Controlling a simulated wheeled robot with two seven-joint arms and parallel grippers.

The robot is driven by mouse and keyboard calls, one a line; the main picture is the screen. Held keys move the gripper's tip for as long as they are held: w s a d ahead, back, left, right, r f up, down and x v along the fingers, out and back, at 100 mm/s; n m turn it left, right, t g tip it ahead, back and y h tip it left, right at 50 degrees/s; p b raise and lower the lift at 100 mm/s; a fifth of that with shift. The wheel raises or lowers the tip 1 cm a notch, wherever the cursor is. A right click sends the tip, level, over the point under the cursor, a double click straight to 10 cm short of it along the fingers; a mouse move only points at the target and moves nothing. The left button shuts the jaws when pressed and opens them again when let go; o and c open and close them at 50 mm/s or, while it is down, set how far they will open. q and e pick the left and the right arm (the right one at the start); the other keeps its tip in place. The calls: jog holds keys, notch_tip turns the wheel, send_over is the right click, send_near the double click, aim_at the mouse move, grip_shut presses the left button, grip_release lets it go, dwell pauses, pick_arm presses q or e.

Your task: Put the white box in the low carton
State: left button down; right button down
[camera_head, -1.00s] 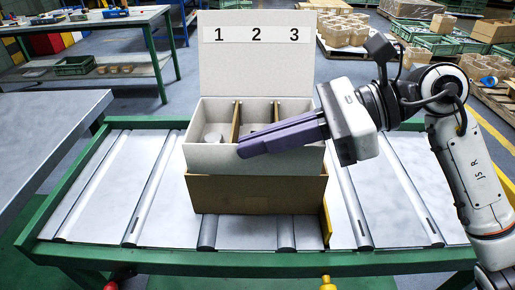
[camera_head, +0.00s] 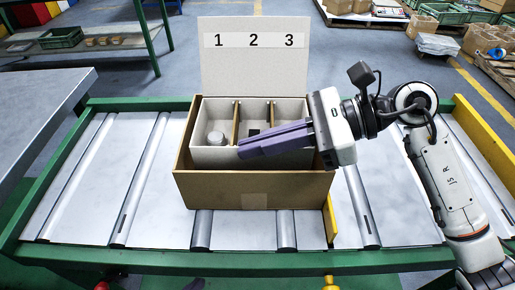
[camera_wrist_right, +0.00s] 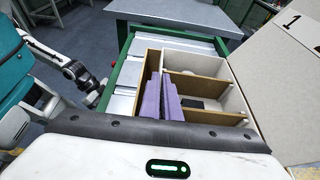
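The white box (camera_head: 200,157) has three compartments and an upright back panel labelled 1, 2, 3. It sits down inside the brown low carton (camera_head: 205,187), whose walls surround it; its underside is hidden. A round grey part (camera_head: 216,138) lies in compartment 1 and a dark piece (camera_head: 254,132) in compartment 2. My right gripper (camera_head: 241,151) comes in from the right, its purple fingers close together along the box's front wall, seemingly pinching it. These fingers also show in the right wrist view (camera_wrist_right: 163,97).
The carton stands on a green-framed roller conveyor (camera_head: 90,250). A yellow stop (camera_head: 329,219) is at the carton's front right corner. A grey table (camera_head: 35,105) is at the left. The rollers on both sides of the carton are clear.

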jog(key=shift+f, duration=0.65)
